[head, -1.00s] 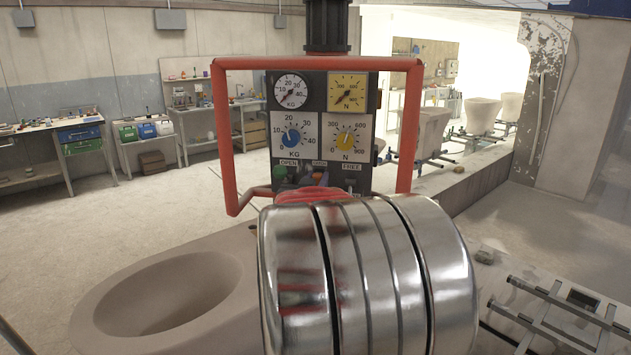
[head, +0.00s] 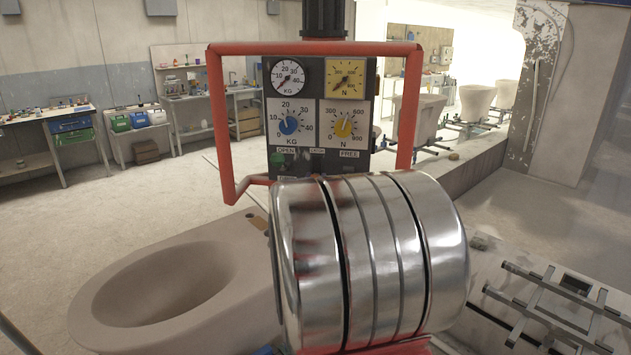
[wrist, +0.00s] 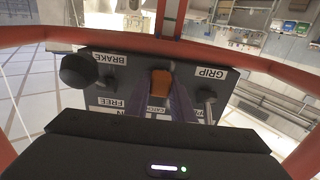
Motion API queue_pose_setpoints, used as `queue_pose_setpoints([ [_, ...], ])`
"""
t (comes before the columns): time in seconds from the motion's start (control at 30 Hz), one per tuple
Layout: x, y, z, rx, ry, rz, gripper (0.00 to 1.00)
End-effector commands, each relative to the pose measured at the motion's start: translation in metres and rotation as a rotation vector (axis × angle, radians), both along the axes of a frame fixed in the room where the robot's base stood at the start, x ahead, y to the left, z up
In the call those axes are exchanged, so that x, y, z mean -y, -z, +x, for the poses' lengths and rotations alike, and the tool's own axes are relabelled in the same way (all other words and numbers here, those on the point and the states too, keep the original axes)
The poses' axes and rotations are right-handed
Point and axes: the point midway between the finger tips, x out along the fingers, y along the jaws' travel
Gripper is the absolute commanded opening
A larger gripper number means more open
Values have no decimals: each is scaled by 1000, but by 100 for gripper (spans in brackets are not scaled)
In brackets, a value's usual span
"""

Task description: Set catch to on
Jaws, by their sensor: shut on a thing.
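The control panel (head: 350,155) hangs inside a red tubular frame and carries dials and labelled controls. In the wrist view it appears upside down, with BRAKE, GRIP and FREE labels. The catch, an orange piece (wrist: 161,84), sits by a small CATCH label on this panel. My gripper (wrist: 163,92) has its two dark purple fingers on either side of the orange piece and is shut on it. In the head view my arm's shiny cylinder hides the gripper and the catch. I cannot tell which position the catch is in.
A black round knob (wrist: 79,70) and a grey lever (wrist: 207,97) flank the catch closely. The red frame (head: 216,125) surrounds the panel. A beige ceramic bowl (head: 95,310) is at lower left, a metal rack (head: 555,315) at lower right.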

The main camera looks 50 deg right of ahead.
Motion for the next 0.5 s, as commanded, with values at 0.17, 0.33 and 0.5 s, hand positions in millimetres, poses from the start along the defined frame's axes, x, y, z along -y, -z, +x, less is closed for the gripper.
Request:
queue_pose_setpoints([
  [0.17,-2,6,1,-9,-5,10,29],
  [0.33,-2,5,1,-7,-4,8,41],
  [0.5,-2,4,1,-5,-3,6,41],
])
